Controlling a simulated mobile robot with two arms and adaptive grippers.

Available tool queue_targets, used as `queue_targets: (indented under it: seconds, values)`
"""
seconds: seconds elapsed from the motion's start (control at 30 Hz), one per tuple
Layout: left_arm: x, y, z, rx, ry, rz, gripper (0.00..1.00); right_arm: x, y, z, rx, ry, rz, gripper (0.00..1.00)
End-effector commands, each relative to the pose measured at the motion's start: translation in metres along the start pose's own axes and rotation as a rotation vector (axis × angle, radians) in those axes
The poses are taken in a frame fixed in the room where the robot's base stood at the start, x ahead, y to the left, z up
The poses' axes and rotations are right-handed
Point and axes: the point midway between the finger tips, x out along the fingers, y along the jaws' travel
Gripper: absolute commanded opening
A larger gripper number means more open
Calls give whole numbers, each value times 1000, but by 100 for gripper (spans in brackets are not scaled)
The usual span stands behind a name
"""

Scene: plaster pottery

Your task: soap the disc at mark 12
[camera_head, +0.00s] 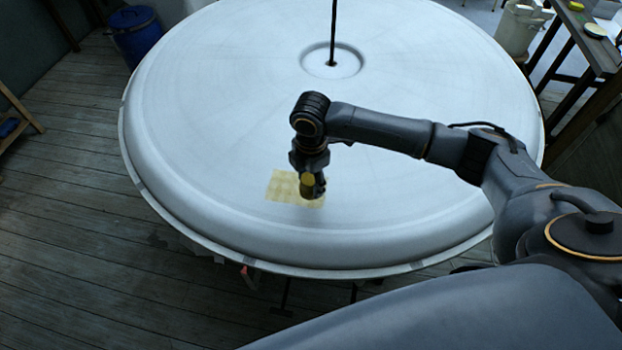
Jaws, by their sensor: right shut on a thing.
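The large white plaster disc (230,90) fills the middle of the head view, with a thin dark rod (333,30) standing in its central ring. A yellowish rectangular patch (280,187) lies on the disc's near part. My right gripper (314,190) points down at the right side of this patch. It is shut on a small yellow thing (307,180), mostly hidden by the fingers; I cannot tell whether it touches the surface. No number is readable on the disc or rim. My left gripper is not in view.
A blue barrel (137,38) stands at the back left on the plank floor (70,240). A pale bucket (518,27) and a dark bench (584,38) with a small yellow-topped thing (595,30) are at the back right. My right arm crosses the disc's right side.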

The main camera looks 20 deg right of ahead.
Motion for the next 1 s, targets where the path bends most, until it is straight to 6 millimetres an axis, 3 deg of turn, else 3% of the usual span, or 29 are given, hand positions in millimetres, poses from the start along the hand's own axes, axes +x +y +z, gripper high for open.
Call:
queue_targets:
  seconds: [0.33, 1.0]
  values:
    - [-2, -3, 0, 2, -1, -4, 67, -26, 8, 2, 7, 0, 1, 20]
    - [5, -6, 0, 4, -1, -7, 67, -25, 6, 0, 51, 0, 2, 20]
